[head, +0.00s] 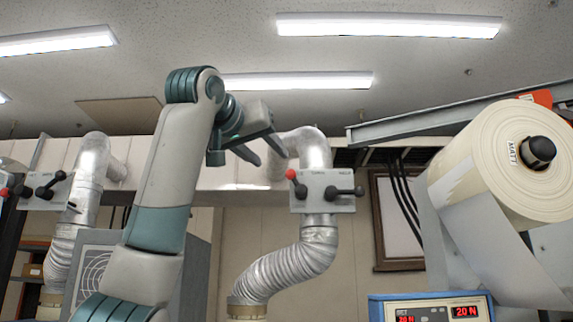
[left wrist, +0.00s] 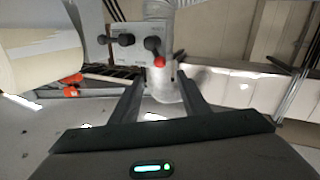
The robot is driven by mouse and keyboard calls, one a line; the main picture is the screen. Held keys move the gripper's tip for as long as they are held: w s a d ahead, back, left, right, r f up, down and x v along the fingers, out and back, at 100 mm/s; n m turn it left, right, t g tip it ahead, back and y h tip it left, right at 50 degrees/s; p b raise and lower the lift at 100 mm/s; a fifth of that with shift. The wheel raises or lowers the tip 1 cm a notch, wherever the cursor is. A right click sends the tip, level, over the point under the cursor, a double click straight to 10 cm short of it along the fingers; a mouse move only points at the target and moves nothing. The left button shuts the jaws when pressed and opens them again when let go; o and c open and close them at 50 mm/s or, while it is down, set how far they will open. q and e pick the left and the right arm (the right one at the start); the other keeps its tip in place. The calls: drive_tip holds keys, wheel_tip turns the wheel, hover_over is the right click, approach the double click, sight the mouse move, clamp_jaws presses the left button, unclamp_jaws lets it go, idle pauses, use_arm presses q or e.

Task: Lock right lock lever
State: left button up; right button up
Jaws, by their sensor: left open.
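The right grey control box (head: 323,203) hangs on the silver duct. At its left is a black lever with a red knob (head: 291,174), pointing up and left. At its right, a black lever (head: 345,191) lies about level, its end pointing right. My left gripper (head: 272,160) is open and empty, up and left of the red knob. The left wrist view shows the box upside down, with the red knob (left wrist: 159,62) just beyond the open fingertips (left wrist: 163,78), apparently apart from them. The black lever (left wrist: 118,40) shows beside it. My right gripper is out of view.
A second box (head: 45,203) with similar levers is on the left duct (head: 92,160). A large paper roll (head: 480,165) and a blue panel with red displays (head: 432,309) stand at right. A slanted metal beam (head: 430,118) runs above.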

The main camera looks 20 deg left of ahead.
sight(289, 174)
use_arm(q)
drive_tip(key=w+p, duration=0.1)
drive_tip(key=w, duration=0.2)
drive_tip(key=w+p, duration=0.2)
drive_tip(key=w, duration=0.1)
drive_tip(key=w+p, duration=0.2)
drive_tip(key=w, duration=0.2)
drive_tip(key=shift+d+r, duration=0.15)
drive_tip(key=shift+d, duration=0.25)
drive_tip(key=shift+w+d+p, duration=0.1)
drive_tip(key=shift+w+p, duration=0.45)
drive_tip(key=shift+w, duration=0.15)
drive_tip(key=shift+c, duration=0.7)
drive_tip(key=c, duration=0.9)
